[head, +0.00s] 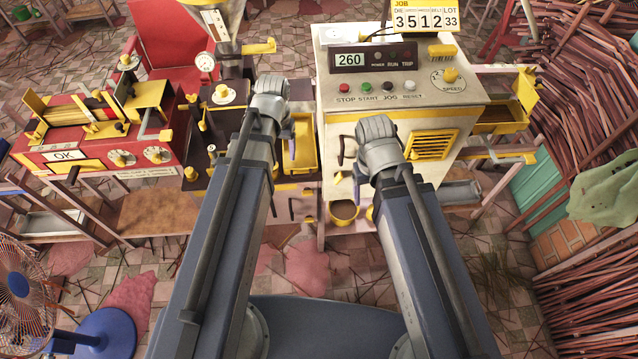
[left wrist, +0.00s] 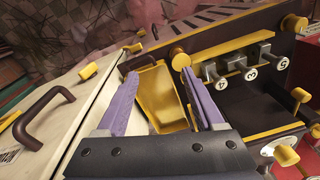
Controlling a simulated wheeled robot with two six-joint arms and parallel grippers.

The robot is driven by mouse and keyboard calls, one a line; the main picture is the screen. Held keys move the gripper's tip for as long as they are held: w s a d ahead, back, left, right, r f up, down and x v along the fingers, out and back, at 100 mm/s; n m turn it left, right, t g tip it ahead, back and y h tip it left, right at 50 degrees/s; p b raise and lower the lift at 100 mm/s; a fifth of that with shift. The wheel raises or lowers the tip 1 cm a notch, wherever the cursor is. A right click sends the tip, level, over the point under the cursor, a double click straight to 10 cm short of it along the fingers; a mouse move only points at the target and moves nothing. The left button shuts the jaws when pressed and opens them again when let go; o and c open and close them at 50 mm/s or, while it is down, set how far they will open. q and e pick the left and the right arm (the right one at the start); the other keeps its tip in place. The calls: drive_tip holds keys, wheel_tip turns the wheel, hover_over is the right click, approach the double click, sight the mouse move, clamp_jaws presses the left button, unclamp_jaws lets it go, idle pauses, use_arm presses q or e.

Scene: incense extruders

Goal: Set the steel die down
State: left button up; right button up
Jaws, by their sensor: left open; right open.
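Behind the fingers lies a yellow tray (left wrist: 163,98), which also shows in the head view (head: 304,150). My left gripper (head: 289,152) is beside that tray, mostly hidden by its wrist. My right gripper (head: 357,186) is in front of the cream machine, mostly hidden by its arm.
The cream machine (head: 455,98) with a 260 display stands right of the dark press bench. A red unit (head: 95,160) reading OK stands at left. A yellow bucket (head: 344,212) hangs low. A brown handle (left wrist: 43,115) juts from the cream panel beside my left gripper.

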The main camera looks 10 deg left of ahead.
use_arm(q)
drive_tip(key=s+d+m, duration=0.3)
drive_tip(key=s+d, duration=0.7)
drive_tip(key=d, duration=0.3)
drive_tip(key=shift+s+g+y, duration=0.15)
drive_tip(key=shift+g+y, duration=0.15)
drive_tip(key=shift+y, duration=0.1)
